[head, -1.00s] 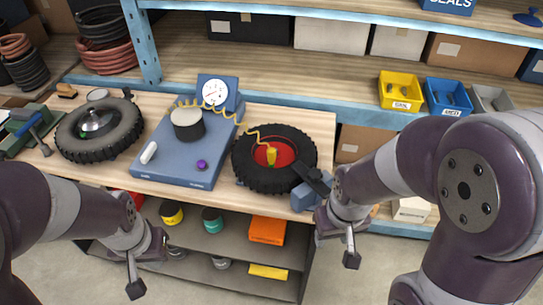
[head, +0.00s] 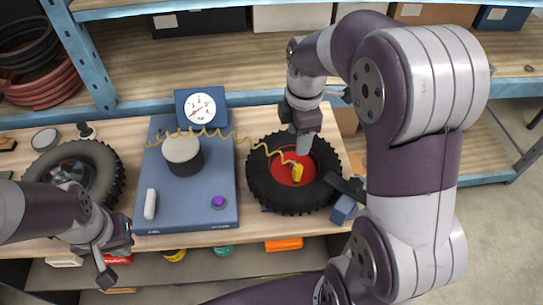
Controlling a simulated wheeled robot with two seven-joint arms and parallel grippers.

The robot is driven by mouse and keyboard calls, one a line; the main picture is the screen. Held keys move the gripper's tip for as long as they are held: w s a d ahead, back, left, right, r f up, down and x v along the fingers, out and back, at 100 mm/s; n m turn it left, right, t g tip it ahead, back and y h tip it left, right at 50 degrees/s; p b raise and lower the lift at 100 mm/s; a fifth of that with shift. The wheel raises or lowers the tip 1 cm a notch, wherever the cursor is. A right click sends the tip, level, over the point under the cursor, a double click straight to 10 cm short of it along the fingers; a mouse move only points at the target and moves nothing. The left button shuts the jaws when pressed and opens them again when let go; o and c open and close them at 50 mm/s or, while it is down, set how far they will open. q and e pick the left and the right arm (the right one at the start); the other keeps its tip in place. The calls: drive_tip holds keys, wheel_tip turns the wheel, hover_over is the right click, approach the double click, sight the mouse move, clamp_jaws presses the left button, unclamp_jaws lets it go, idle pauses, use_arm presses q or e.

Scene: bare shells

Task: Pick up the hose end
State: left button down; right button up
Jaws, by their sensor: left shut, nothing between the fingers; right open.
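The yellow hose end (head: 297,174) stands in the red hub (head: 314,172) of a black tyre (head: 263,188) on the bench. A coiled yellow hose (head: 205,133) runs from it to the blue pump unit (head: 190,205) on its left. My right gripper (head: 303,147) is open and hangs over the far side of the hub, just behind the hose end in the picture. It looks empty, and I cannot tell its exact height above the hub. My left gripper (head: 105,279) is shut and empty at the bench's front edge, low on the left.
The pump unit carries a gauge (head: 202,108), a dark cylinder with a pale top (head: 182,155), a white piece (head: 150,204) and a purple knob (head: 219,202). A second tyre (head: 101,169) lies to the left. A blue vice-like block (head: 343,211) sits right of the tyre. Shelves stand behind.

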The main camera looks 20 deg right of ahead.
sight(297, 168)
drive_tip(key=f+n+b, duration=0.1)
drive_tip(key=n, duration=0.1)
drive_tip(key=s+f+n+b, duration=0.1)
drive_tip(key=n, duration=0.1)
drive_tip(key=shift+f+g+b, duration=0.25)
drive_tip(key=shift+g+b, duration=0.05)
drive_tip(key=shift+b, duration=0.05)
drive_tip(key=shift+s+d+f+p, duration=0.2)
drive_tip(key=shift+s+f+p, duration=0.1)
drive_tip(key=shift+f+p, duration=0.05)
drive_tip(key=f, duration=0.2)
drive_tip(key=f+p, duration=0.1)
drive_tip(key=f, duration=0.2)
drive_tip(key=f+p, duration=0.1)
drive_tip(key=f, duration=0.2)
drive_tip(key=shift+w+a+f, duration=0.1)
drive_tip(key=shift+w+f, duration=0.05)
drive_tip(key=shift+w, duration=0.15)
drive_tip(key=shift+f, duration=0.35)
drive_tip(key=shift+w+a+f, duration=0.1)
drive_tip(key=shift+w, duration=0.15)
drive_tip(key=c, duration=0.9)
use_arm(q)
drive_tip(key=shift+w+a+r, duration=0.1)
drive_tip(key=shift+w+a, duration=0.05)
drive_tip(key=shift+w, duration=0.05)
use_arm(e)
drive_tip(key=shift+s, duration=0.1)
clamp_jaws()
